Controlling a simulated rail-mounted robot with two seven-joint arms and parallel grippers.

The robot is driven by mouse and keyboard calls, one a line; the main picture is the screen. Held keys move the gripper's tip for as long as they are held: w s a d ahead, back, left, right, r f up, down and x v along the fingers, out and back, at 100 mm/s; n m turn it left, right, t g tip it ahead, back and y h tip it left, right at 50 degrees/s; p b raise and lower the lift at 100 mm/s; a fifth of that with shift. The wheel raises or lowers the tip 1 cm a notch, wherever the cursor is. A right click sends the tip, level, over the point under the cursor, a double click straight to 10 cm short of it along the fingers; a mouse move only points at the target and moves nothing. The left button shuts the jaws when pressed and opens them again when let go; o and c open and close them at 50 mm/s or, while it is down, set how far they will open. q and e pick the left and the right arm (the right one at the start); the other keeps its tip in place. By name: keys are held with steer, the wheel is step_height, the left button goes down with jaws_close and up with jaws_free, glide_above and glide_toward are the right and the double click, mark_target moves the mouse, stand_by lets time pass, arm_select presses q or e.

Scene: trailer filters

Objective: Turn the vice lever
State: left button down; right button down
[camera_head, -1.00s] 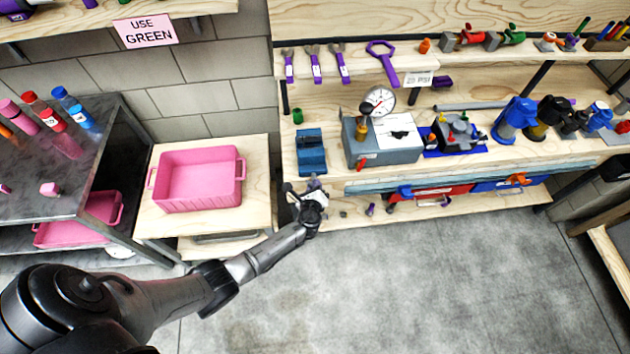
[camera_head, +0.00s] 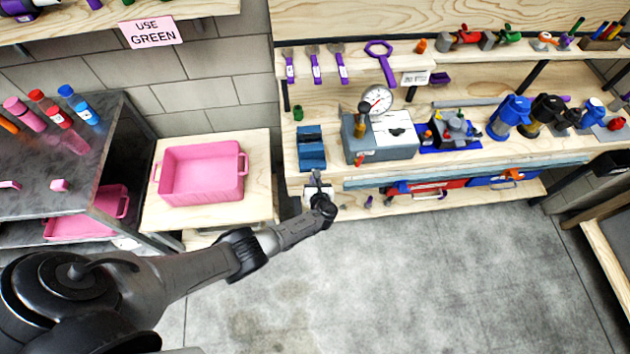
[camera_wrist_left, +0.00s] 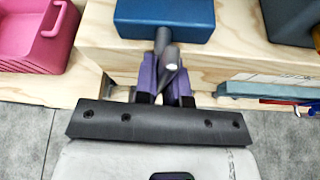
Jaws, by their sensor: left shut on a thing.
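The blue vice (camera_head: 311,147) sits at the left front edge of the wooden workbench. In the left wrist view the vice (camera_wrist_left: 165,20) is at the top, and its grey lever (camera_wrist_left: 163,40) sticks out from the front toward me. My left gripper (camera_head: 317,178) is just below the vice at the bench edge. In the left wrist view its purple fingers (camera_wrist_left: 166,75) are on either side of the lever, shut on it. The fingers hide part of the lever. My right gripper is not in view.
A pink bin (camera_head: 200,173) stands on a wooden stand to the left. A grey box with a gauge (camera_head: 378,142) is right of the vice. A lower shelf (camera_head: 470,202) with small parts runs under the bench. The floor (camera_head: 400,290) in front is clear.

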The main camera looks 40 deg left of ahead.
arm_select(q)
steer(key=shift+m, duration=0.4)
stand_by(0.3)
steer(key=c, duration=1.2)
jaws_free()
steer(key=shift+s+d+r, duration=0.15)
steer(key=shift+d, duration=0.05)
steer(key=p+v, duration=0.4)
steer(key=v, duration=0.9)
steer(key=shift+d+p, duration=0.3)
steer(key=shift+p, duration=0.05)
